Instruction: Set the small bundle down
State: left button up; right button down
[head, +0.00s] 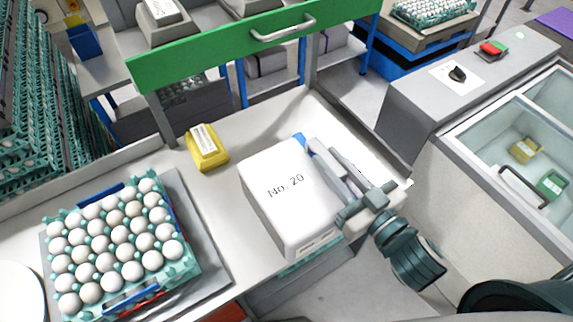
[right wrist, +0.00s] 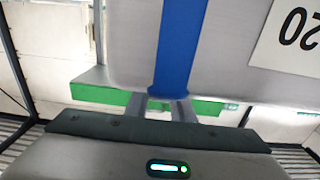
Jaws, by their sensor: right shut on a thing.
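A white bundle marked "No. 20" (head: 285,190) is at the middle of the head view, over the right part of the white counter (head: 225,190). A bit of its blue strap (head: 298,139) shows at its far edge. My right gripper (head: 318,150) reaches along the bundle's right side and is shut on it. In the right wrist view the bundle (right wrist: 235,60) fills the upper part, and its blue strap (right wrist: 182,45) runs down to the fingers (right wrist: 165,108). I cannot tell whether its underside touches the counter. My left gripper is not in view.
A yellow block (head: 207,150) lies on the counter left of the bundle. An egg tray (head: 185,262) full of white eggs stands on a grey plate at the left. A green bar (head: 225,50) with a handle crosses behind. A glass-topped case (head: 490,130) stands at the right.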

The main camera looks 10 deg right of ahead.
aim_at(303, 144)
jog(key=shift+w, duration=0.1)
jog(key=shift+w+a+f+b, duration=0.15)
jog(key=shift+w+f+b, duration=0.25)
jog(key=shift+b, duration=0.3)
jog(key=w+f+b, duration=0.1)
jog(key=b, duration=0.1)
jog(key=w+a+f+b, duration=0.1)
jog(key=w+b, duration=0.1)
jog(key=shift+w+f, duration=0.15)
jog(key=shift+w, duration=0.15)
jog(key=w+f, duration=0.1)
jog(key=w, duration=0.1)
jog(key=w+a+f+p, duration=0.1)
jog(key=w, duration=0.1)
jog(key=w+f, duration=0.1)
jog(key=w, duration=0.1)
jog(key=shift+w+a+f+p, duration=0.2)
jog(key=shift+a+p, duration=0.15)
jog(key=shift+p, duration=0.05)
jog(key=shift+w+f, duration=0.25)
jog(key=shift+f, duration=0.1)
jog(key=shift+f+p, duration=0.3)
jog(key=shift+f, duration=1.55)
